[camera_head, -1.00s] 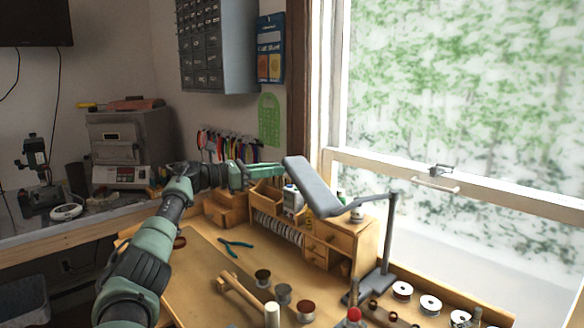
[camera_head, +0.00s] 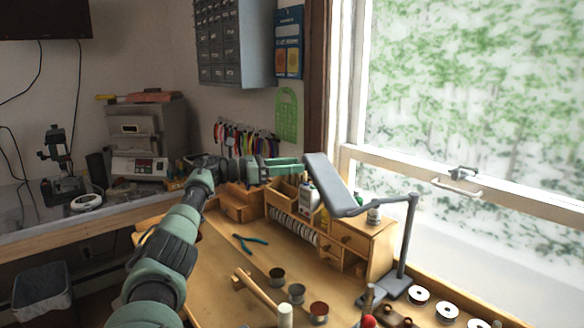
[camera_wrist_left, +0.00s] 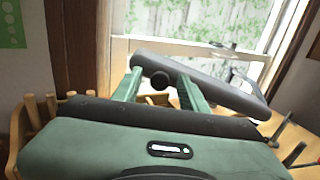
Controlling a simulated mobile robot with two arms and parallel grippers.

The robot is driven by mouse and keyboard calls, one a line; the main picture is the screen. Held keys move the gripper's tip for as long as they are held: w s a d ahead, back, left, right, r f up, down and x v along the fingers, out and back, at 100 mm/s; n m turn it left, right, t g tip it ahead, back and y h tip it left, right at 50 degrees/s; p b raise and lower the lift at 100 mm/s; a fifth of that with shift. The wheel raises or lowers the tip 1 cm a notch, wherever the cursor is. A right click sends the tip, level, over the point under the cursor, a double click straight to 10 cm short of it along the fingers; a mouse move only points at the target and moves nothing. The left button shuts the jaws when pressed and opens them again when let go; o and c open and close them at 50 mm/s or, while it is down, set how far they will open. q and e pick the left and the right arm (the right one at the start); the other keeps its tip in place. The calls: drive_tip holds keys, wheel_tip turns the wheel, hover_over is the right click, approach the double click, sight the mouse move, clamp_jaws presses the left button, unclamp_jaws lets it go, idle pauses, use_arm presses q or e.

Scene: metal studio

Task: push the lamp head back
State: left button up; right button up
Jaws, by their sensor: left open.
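The grey flat lamp head (camera_head: 332,184) hangs tilted on its jointed stand (camera_head: 408,240) at the right of the workbench, in front of the window. My left gripper (camera_head: 292,164) is at the left, upper end of the lamp head, its fingertips touching or very close to it; I cannot tell which. In the left wrist view the lamp head (camera_wrist_left: 205,82) lies across and beyond the two green fingers of my left gripper (camera_wrist_left: 160,82), which are apart with a dark round knob showing between them. My right gripper is not in view.
A wooden organizer (camera_head: 355,240) with drawers and bottles stands below the lamp head. Pliers (camera_head: 248,242), a mallet (camera_head: 255,290), small tins and white spools (camera_head: 446,310) lie on the bench. A kiln-like box (camera_head: 140,135) stands on the left counter.

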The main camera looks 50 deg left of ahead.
use_arm(q)
drive_tip(key=b+v, duration=0.3)
drive_tip(key=v, duration=0.4)
drive_tip(key=shift+s, duration=0.2)
drive_tip(key=shift+a+f, duration=0.1)
drive_tip(key=shift+f, duration=0.05)
